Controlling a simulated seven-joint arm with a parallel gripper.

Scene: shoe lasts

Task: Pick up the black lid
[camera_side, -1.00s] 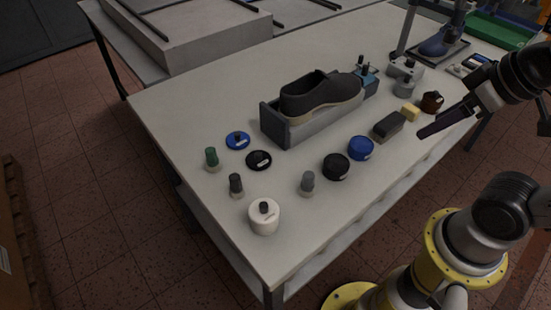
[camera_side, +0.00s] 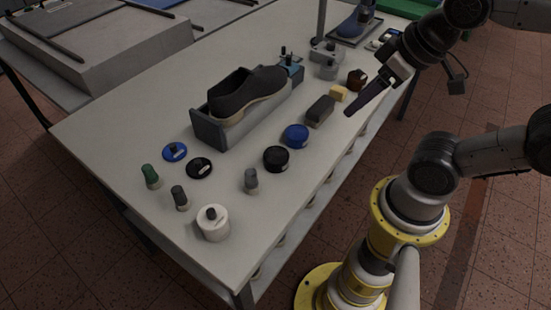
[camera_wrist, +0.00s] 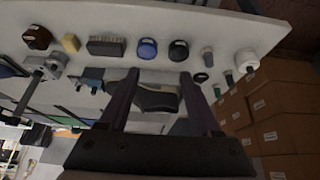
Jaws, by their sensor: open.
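The black lid (camera_side: 199,168) is a flat dark disc with a small knob and a pale label. It lies on the table, beside the blue lid (camera_side: 175,152). In the wrist view the black lid (camera_wrist: 201,77) is small, just right of the right finger's tip. A taller black tin (camera_side: 276,159) stands apart from it, next to a blue tin (camera_side: 296,136). My gripper (camera_side: 349,111) is open and empty, over the table's near right edge by the brush, well away from the black lid. In the wrist view its fingers (camera_wrist: 160,76) are spread apart.
A dark shoe (camera_side: 246,92) sits in a grey holder behind the tins. A white jar (camera_side: 213,223), a grey bottle (camera_side: 251,181), a dark bottle (camera_side: 180,198) and a green bottle (camera_side: 151,176) stand around the lids. A brush (camera_side: 320,111) lies right of the blue tin.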

